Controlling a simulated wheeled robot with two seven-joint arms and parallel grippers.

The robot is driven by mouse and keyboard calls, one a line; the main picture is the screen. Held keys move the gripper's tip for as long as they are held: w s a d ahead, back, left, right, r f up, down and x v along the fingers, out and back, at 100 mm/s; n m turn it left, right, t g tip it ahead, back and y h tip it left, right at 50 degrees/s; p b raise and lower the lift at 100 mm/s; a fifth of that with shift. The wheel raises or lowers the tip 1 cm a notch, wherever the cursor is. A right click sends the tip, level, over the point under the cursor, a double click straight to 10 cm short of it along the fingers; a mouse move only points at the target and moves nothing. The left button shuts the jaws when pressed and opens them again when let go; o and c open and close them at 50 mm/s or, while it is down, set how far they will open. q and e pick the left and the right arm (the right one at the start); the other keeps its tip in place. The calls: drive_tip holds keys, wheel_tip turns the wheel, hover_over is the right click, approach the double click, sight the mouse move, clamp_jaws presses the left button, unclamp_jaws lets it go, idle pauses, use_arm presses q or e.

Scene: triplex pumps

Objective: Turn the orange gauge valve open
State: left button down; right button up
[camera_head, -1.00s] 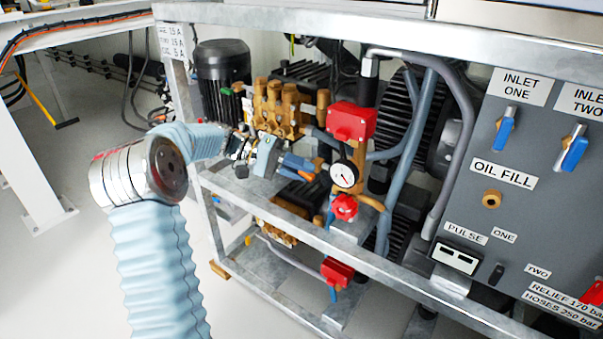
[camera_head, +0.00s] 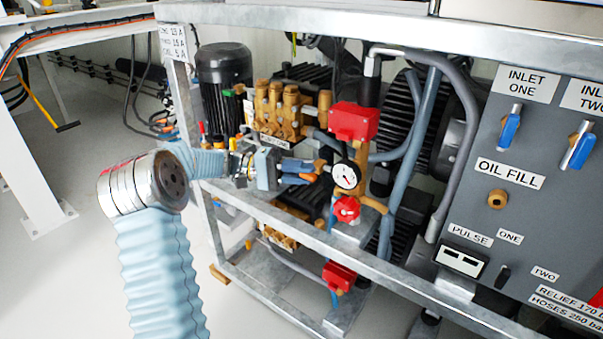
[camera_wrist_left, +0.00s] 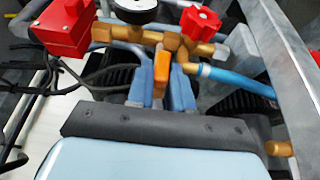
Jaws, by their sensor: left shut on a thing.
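The orange gauge valve handle (camera_wrist_left: 162,62) stands between the two blue fingers of my left gripper (camera_wrist_left: 161,84) in the left wrist view. The fingers are shut on it. In the head view my left gripper (camera_head: 303,172) reaches in from the left, and a bit of the orange handle (camera_head: 319,166) shows at its tips. The white-faced pressure gauge (camera_head: 345,175) is just right of the fingertips. In the wrist view the gauge shows only as a dark rim at the top. The handle's lower part is hidden between the fingers.
A red knob (camera_head: 346,208) sits below the gauge and a red box (camera_head: 352,121) above it. Brass pump fittings (camera_head: 290,110) are behind the gripper. A grey frame rail (camera_head: 300,232) runs below my forearm. A control panel (camera_head: 535,200) stands at right.

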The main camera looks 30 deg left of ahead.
use_arm(q)
drive_tip(key=shift+f, duration=0.1)
drive_tip(key=c, duration=1.1)
unclamp_jaws()
drive_tip(key=v, duration=1.3)
drive_tip(key=shift+s+a, duration=0.15)
drive_tip(key=shift+a, duration=0.2)
